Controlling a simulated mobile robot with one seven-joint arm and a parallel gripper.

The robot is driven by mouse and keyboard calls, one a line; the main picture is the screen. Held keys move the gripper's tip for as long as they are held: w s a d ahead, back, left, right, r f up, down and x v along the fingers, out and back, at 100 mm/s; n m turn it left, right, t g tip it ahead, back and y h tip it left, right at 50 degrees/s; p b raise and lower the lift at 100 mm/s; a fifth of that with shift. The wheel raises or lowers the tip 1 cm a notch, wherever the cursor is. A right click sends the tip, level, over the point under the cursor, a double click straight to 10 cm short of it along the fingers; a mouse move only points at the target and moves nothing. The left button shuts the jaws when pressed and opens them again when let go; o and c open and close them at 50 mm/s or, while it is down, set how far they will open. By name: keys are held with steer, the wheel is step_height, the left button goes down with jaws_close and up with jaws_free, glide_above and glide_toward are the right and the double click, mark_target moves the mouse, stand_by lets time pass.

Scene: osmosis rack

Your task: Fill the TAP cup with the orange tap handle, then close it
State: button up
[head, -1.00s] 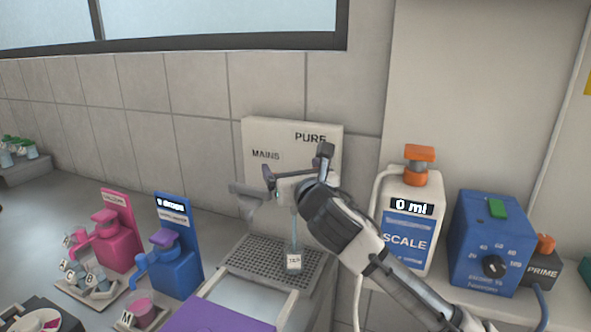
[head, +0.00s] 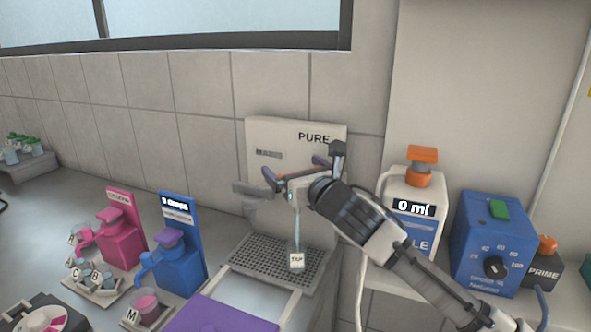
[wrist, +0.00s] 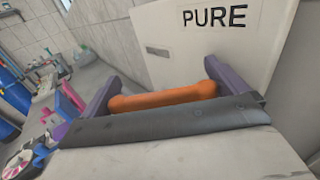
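The TAP cup (head: 297,260), small and clear with a white label, stands upright on the drip grate under the tap. A thin pale-blue stream of water (head: 297,225) runs down into it. Its fill level is too small to read. The orange tap handle (wrist: 165,97) lies crosswise between the purple fingers of my gripper (wrist: 168,90) in the wrist view. The fingers are spread wide, one near each end of the handle; I cannot tell whether they touch it. In the head view my gripper (head: 296,172) is at the tap, in front of the PURE panel (head: 290,138), and hides most of the handle.
The drip grate (head: 252,258) has bare room around the cup. Left are blue (head: 178,268) and pink (head: 120,245) dispensers and a cup marked M (head: 147,305). Right are a SCALE bottle (head: 402,205) reading 0 ml and a blue dial box (head: 492,240).

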steer(key=b+v, duration=0.2)
steer(key=v, duration=1.2)
steer(key=shift+w, duration=0.15)
